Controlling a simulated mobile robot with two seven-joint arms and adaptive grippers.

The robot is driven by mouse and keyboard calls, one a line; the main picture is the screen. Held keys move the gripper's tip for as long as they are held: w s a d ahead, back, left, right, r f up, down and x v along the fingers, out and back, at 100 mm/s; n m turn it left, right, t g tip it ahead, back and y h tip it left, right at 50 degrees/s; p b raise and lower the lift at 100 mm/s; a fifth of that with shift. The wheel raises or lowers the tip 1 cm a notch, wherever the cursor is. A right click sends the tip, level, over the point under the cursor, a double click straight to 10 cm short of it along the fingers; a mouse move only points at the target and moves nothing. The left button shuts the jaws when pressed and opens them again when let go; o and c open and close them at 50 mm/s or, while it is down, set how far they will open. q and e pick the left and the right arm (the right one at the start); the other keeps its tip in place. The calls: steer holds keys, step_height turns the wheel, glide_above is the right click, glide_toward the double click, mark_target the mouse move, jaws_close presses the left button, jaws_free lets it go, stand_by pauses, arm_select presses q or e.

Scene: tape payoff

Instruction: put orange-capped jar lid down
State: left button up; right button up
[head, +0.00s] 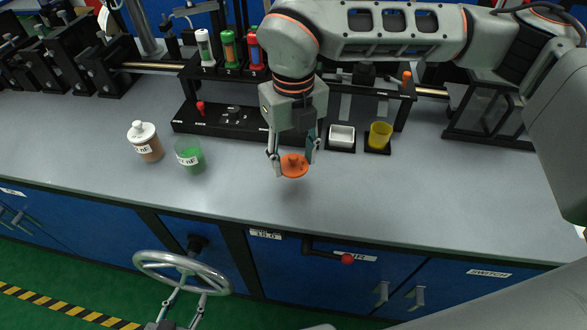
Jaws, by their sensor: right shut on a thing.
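My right gripper (293,158) points down over the front middle of the bench. It is shut on the orange jar lid (294,168), a round disc with a raised knob between the fingertips. The lid hangs over bare bench top; I cannot tell how big the gap below it is. An uncapped clear jar with green contents (190,160) stands to the left, apart from the lid. A brown jar with a white cap (147,145) stands further left. What seems to be my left gripper (188,298) shows partly at the bottom edge by the handwheel; its jaws are unclear.
The grey bench top (400,200) is clear to the right and front. Behind the gripper stands a black rack (225,128) with several coloured tubes. A white dish (342,137) and a yellow cup (380,135) stand right of it. A handwheel (150,260) projects in front of the blue cabinets.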

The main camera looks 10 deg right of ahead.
mark_target(293, 165)
steer(key=shift+f, duration=2.1)
steer(key=o, duration=0.9)
steer(key=shift+f, duration=0.15)
step_height(293, 165, up, 12)
steer(key=shift+r, duration=0.2)
